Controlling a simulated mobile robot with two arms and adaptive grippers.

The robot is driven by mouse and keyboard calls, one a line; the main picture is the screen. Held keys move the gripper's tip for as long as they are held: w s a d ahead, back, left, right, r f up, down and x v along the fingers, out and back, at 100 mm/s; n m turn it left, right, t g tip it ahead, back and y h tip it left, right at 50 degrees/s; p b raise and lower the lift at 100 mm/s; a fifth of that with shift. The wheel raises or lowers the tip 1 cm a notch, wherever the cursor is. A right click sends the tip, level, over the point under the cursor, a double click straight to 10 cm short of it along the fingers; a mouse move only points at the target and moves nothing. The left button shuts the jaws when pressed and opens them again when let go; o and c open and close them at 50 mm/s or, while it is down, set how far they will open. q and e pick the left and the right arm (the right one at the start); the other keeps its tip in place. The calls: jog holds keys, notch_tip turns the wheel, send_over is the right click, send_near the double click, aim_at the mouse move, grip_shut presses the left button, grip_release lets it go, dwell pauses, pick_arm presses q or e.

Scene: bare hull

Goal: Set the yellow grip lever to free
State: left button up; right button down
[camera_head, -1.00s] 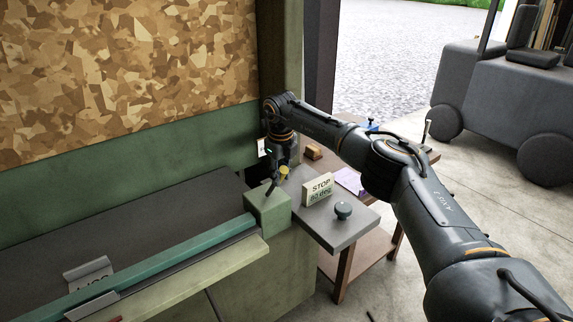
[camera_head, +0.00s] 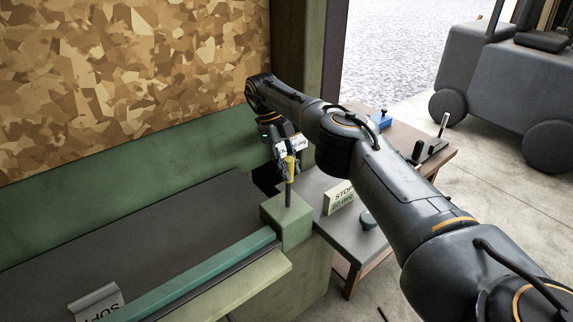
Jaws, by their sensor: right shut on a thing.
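The yellow grip lever (camera_head: 289,178) stands about upright on the green block at the end of the teal rail. Its dark rod runs down into the block (camera_head: 290,222). My right gripper (camera_head: 289,166) is shut on the yellow grip from above and behind. A small white label (camera_head: 292,145) with writing shows by the gripper; only part of it can be read. My left gripper is not in the view.
A wooden table (camera_head: 400,138) with a blue item stands behind. A forklift (camera_head: 500,85) is at the right.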

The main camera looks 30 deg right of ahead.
jog(key=c, duration=1.1)
grip_release()
jog(key=shift+w+f, duration=0.1)
jog(key=shift+w, duration=0.05)
notch_tip(320, 180, up, 10)
jog(key=shift+f, duration=0.1)
